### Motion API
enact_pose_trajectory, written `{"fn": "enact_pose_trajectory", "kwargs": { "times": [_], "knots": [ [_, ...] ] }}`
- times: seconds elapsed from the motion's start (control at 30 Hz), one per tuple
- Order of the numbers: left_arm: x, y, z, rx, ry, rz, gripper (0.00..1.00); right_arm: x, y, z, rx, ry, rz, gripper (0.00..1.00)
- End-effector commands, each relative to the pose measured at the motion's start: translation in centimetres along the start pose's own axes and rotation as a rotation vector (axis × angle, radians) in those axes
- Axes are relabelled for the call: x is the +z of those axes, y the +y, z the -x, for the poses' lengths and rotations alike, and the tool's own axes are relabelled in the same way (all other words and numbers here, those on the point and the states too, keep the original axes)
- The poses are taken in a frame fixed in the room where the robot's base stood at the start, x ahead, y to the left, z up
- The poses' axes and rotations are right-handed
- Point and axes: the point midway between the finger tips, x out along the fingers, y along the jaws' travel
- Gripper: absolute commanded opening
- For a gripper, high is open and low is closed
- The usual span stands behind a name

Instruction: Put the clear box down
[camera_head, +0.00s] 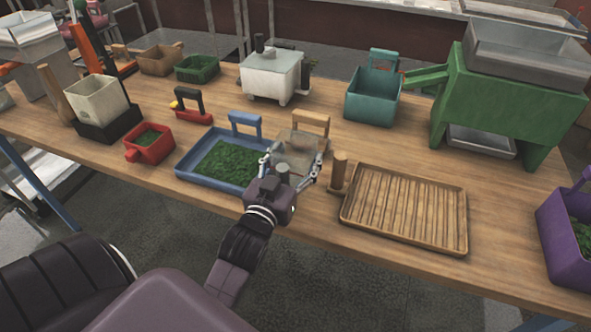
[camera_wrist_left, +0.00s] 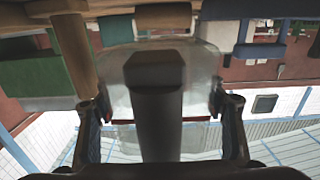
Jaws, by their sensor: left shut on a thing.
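The clear box (camera_head: 299,144) is see-through and sits near the front middle of the table, between the blue tray and the ribbed wooden tray. My left gripper (camera_head: 291,164) is shut on it, with one finger on each side. In the left wrist view, the clear box (camera_wrist_left: 198,70) fills the space between the fingertips of my left gripper (camera_wrist_left: 160,105), partly hidden behind a dark post. I cannot tell whether the box's bottom touches the wooden table (camera_head: 492,190). My right gripper is not in view.
The blue tray (camera_head: 190,173) with green leaves is close on the left. The ribbed wooden tray (camera_head: 405,207) and a wooden peg (camera_head: 339,170) are on the right. A teal bin (camera_head: 373,100), a white box (camera_head: 270,76) and a green machine (camera_head: 480,100) stand behind.

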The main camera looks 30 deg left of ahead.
Motion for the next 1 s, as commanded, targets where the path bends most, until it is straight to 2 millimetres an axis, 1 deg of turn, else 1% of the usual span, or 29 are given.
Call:
{"fn": "enact_pose_trajectory", "kwargs": {
  "times": [0.07,0.2,0.3,0.7,0.73,0.87,0.9,1.0],
  "knots": [
    [0.8,0.0,0.0,-0.001,-0.001,0.0,0.35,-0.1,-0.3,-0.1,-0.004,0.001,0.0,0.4],
    [3.0,0.0,0.0,-0.001,-0.002,0.0,0.35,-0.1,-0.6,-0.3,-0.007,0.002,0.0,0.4],
    [4.1,0.0,0.0,0.0,0.0,0.001,0.35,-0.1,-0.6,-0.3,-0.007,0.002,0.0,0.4],
    [4.6,0.0,0.0,0.0,0.001,0.0,0.35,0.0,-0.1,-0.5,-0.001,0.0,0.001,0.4],
    [4.7,0.0,0.0,0.0,0.0,0.0,0.66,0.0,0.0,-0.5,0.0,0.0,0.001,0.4],
    [4.6,0.0,0.0,0.0,0.0,0.0,0.8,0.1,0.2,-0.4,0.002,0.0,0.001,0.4],
    [4.6,0.0,0.0,0.0,0.0,0.0,0.82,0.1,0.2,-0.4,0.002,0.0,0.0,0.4],
    [4.6,0.0,0.0,0.0,0.0,0.0,0.82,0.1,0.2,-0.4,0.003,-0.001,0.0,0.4]
  ]
}}
